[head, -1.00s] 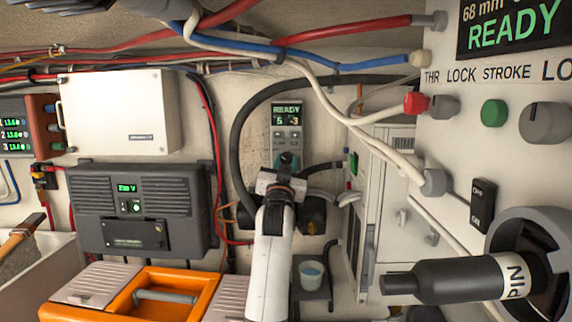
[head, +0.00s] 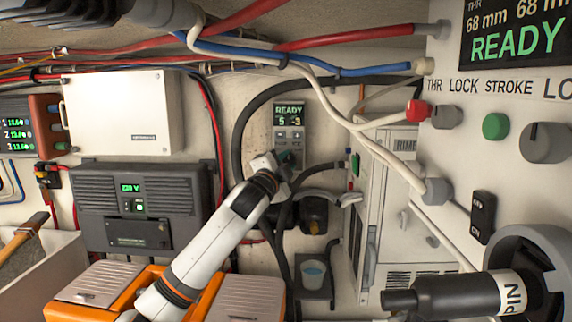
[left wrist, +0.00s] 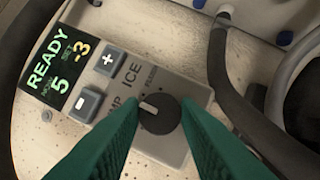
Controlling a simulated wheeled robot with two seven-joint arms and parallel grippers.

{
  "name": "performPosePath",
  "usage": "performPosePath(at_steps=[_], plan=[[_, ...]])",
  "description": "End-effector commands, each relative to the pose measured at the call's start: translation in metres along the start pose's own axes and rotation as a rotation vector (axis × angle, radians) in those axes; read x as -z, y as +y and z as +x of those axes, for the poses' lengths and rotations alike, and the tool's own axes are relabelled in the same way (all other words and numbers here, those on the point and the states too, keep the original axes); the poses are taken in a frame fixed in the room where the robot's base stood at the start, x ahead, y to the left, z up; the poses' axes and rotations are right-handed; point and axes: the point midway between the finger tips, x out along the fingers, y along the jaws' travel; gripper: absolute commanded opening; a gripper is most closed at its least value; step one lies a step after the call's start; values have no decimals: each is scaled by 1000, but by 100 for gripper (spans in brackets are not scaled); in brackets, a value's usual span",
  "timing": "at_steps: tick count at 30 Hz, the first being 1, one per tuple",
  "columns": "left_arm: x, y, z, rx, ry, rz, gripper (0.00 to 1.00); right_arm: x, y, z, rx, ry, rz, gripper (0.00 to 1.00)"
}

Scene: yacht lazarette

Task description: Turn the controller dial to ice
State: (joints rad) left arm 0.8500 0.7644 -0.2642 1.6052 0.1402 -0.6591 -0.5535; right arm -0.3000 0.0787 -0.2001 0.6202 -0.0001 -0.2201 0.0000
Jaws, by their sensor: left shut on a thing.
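The controller (head: 289,120) is a grey box on the back wall with a display reading READY, 5 and -3. In the left wrist view, its black round dial (left wrist: 159,114) has a white pointer mark facing up and left. The mark lies between the ICE label (left wrist: 132,73) and a partly hidden label ending in "MP". My left gripper (left wrist: 160,108) has green fingers on either side of the dial, shut on it. In the head view, my left gripper (head: 287,160) covers the dial. My right gripper is not in view.
A black hose (head: 240,135) curves around the controller. A grey 230 V unit (head: 140,207) and an orange toolbox (head: 112,283) are on the left. A panel with knobs and a black PIN cylinder (head: 445,295) stands close on the right.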

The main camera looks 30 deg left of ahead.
Motion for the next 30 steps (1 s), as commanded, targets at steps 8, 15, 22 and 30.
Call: performPosePath(at_steps=[8, 15, 22, 30], plan=[[0, 1, 0, 83, 0, 197, 6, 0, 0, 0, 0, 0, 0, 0], [-1, 1, 0, 127, 0, 301, 6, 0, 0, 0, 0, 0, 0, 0], [-1, 0, 0, 146, -2, 344, 6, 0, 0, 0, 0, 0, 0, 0], [-1, -1, 0, 150, -3, 351, 6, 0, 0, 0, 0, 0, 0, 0]])
